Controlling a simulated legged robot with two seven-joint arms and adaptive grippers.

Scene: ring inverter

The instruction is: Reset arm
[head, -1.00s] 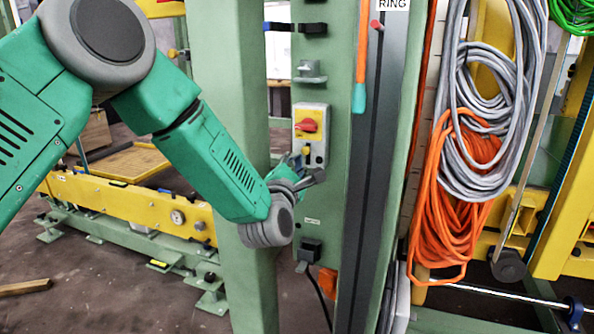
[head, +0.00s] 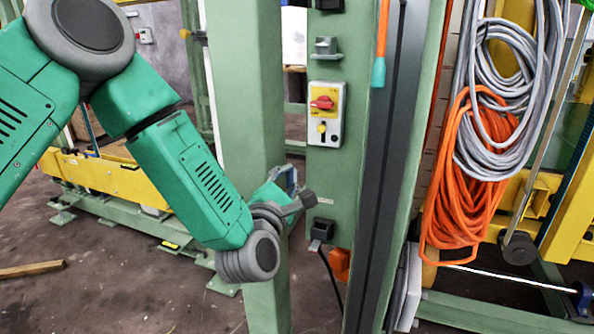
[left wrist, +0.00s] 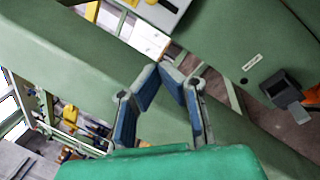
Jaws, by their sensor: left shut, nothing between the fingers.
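My left gripper (head: 302,198) is in front of the green post, below and slightly left of the switch box, and apart from it. In the left wrist view its blue-padded fingers (left wrist: 160,72) lean together at the tips, with nothing between them. The switch box (head: 337,128) is yellow and grey, with a red rotary knob (head: 321,103) at the top and a small black and yellow part below it. The lower end of the box shows at the top of the left wrist view (left wrist: 160,11). My right gripper is not in view.
The green post (head: 240,80) stands just behind my left arm. A black socket (head: 322,229) sits low on the panel. Orange cable (head: 465,190) and grey cable (head: 500,150) hang at the right. A yellow beam (head: 110,178) runs behind at the left.

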